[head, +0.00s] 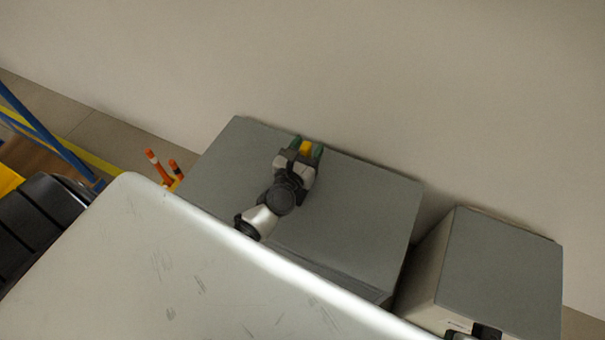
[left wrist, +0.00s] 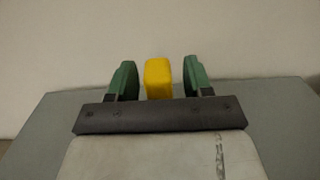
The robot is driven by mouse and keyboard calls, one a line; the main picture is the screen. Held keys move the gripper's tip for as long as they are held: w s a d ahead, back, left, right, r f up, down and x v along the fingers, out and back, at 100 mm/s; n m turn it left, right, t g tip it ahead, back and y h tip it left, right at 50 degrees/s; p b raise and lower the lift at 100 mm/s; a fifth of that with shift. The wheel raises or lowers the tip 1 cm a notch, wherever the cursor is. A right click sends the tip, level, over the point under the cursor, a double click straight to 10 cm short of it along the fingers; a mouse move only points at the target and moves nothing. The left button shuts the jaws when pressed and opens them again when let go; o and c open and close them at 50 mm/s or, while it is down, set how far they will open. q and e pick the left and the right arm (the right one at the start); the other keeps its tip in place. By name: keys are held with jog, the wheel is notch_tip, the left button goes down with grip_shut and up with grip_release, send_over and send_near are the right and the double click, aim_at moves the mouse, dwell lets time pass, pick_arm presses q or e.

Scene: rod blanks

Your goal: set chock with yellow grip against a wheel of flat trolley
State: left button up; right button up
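My left gripper (head: 306,148) reaches over the grey top of a cabinet. Its two green fingers stand on either side of a yellow block (head: 306,148), which looks like the chock's yellow grip. In the left wrist view the yellow grip (left wrist: 158,78) stands between the fingers (left wrist: 158,80), with a narrow gap on both sides, so the gripper is open around it. The chock's body is hidden behind the gripper. I cannot make out the flat trolley or its wheels.
The grey cabinet top (head: 365,210) is otherwise bare and stands near a pale wall. A second cabinet (head: 505,265) stands to its right across a narrow gap. At left are orange-and-white posts (head: 158,168), a blue frame (head: 45,135) and a yellow floor line (head: 92,160).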

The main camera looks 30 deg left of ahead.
pick_arm(q)
grip_shut()
jog(key=shift+r, duration=0.1)
pick_arm(e)
jog(key=shift+r, duration=0.1)
